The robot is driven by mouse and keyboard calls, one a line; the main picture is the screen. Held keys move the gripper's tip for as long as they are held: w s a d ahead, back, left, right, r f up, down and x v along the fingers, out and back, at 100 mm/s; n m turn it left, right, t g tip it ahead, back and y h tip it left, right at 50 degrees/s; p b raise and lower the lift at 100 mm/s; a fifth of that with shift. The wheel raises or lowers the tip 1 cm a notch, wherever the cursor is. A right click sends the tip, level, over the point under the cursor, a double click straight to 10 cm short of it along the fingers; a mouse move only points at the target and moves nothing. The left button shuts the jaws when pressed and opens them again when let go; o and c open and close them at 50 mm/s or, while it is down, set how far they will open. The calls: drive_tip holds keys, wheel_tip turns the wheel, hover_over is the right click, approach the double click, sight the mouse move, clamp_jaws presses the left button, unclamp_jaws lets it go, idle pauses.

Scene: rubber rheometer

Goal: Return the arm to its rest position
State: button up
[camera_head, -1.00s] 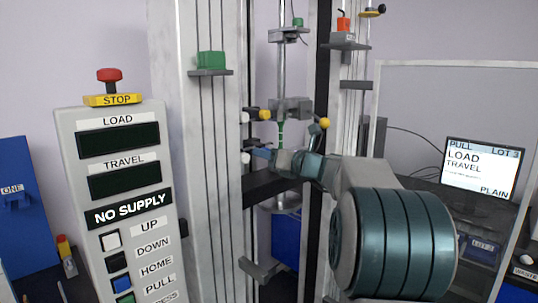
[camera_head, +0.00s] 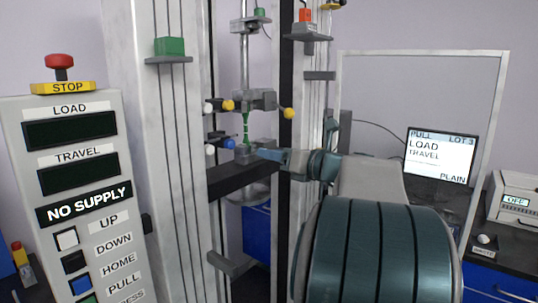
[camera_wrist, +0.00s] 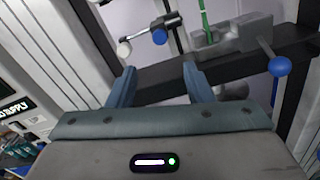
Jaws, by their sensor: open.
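My gripper (camera_head: 262,154) is in front of the testing frame, beside the lower grip (camera_head: 258,153). In the wrist view its two blue fingers (camera_wrist: 160,82) are spread apart with nothing between them. A narrow green specimen (camera_head: 246,128) stands upright between the upper grip (camera_head: 262,100) and the lower grip. It also shows beyond the fingers in the wrist view (camera_wrist: 204,14). Blue (camera_head: 229,144) and yellow (camera_head: 288,114) knobs stick out from the grips. My arm extends from the lower right; whether the fingertips touch the lower grip cannot be told from the head view.
A control panel (camera_head: 75,136) with a red stop button (camera_head: 60,66) and "NO SUPPLY" label stands at left. The frame's pale column (camera_head: 150,150) is close by. At right are a clear-framed screen (camera_head: 423,53), a monitor (camera_head: 440,156) and a white "OFF" device (camera_head: 517,200).

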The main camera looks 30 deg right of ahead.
idle(0.4)
drive_tip(key=s+a+f+n+g, duration=0.3)
drive_tip(key=a+f+n+g, duration=0.3)
drive_tip(key=a, duration=0.4)
drive_tip(key=s+a+f+n+g, duration=0.3)
drive_tip(key=a+f+n, duration=0.5)
drive_tip(key=a, duration=0.1)
drive_tip(key=s+a+f+n+g+h, duration=0.2)
drive_tip(key=s+f+n, duration=0.4)
drive_tip(key=n, duration=0.4)
drive_tip(key=s+a+f+n+g+h+p, duration=0.1)
drive_tip(key=s+a+f+n+g+h, duration=0.1)
drive_tip(key=s+f+n, duration=0.5)
drive_tip(key=shift+s+f+n+g+h, duration=0.2)
drive_tip(key=shift+s+n+g+h, duration=0.4)
drive_tip(key=shift+s+n+h, duration=0.9)
drive_tip(key=shift+w+a+n+y, duration=0.1)
drive_tip(key=shift+w+n+y, duration=0.3)
drive_tip(key=shift+w, duration=0.05)
